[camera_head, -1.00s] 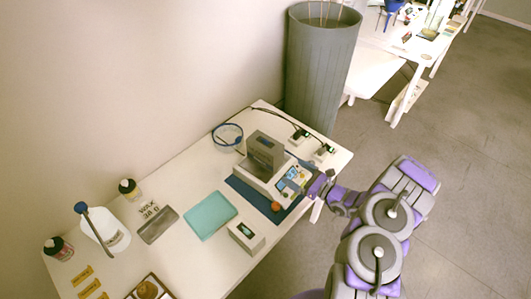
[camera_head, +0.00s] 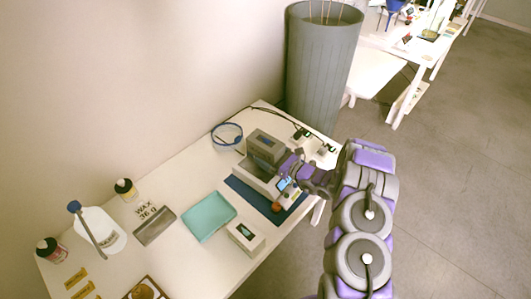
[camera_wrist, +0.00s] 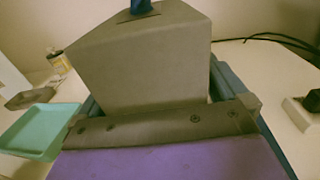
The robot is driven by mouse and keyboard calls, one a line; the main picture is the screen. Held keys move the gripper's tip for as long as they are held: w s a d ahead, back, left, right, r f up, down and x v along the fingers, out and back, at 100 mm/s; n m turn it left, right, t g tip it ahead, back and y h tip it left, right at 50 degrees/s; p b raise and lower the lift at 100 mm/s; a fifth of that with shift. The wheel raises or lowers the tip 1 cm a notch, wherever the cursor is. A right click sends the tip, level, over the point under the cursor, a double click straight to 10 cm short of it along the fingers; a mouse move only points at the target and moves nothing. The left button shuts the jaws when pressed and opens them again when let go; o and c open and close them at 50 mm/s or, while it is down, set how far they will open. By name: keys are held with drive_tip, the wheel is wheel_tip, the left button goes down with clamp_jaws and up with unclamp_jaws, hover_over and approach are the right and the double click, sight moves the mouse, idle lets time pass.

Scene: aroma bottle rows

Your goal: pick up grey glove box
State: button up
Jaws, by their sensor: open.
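The grey glove box (camera_head: 266,143) stands upright on top of a white device with a display (camera_head: 285,184), towards the table's far right. A blue tuft shows at its top. In the wrist view the box (camera_wrist: 145,62) fills the upper middle, its broad side facing me. My gripper (camera_head: 284,162) is open, close against the right side of the box. Its grey and purple body spans the bottom of the wrist view. It hides part of the device and the box's lower edge. I cannot tell whether the gripper touches the box.
The device sits on a blue mat (camera_head: 240,188). A teal tray (camera_head: 209,216) and a small white box (camera_head: 246,237) are nearby. A blue-rimmed ring (camera_head: 227,135) lies behind. Black plugs and cable (camera_wrist: 306,105) lie right of the box. A tall grey bin (camera_head: 322,70) stands behind the table.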

drive_tip(key=shift+w+a, duration=0.2)
drive_tip(key=shift+a, duration=0.1)
drive_tip(key=shift+c, duration=0.3)
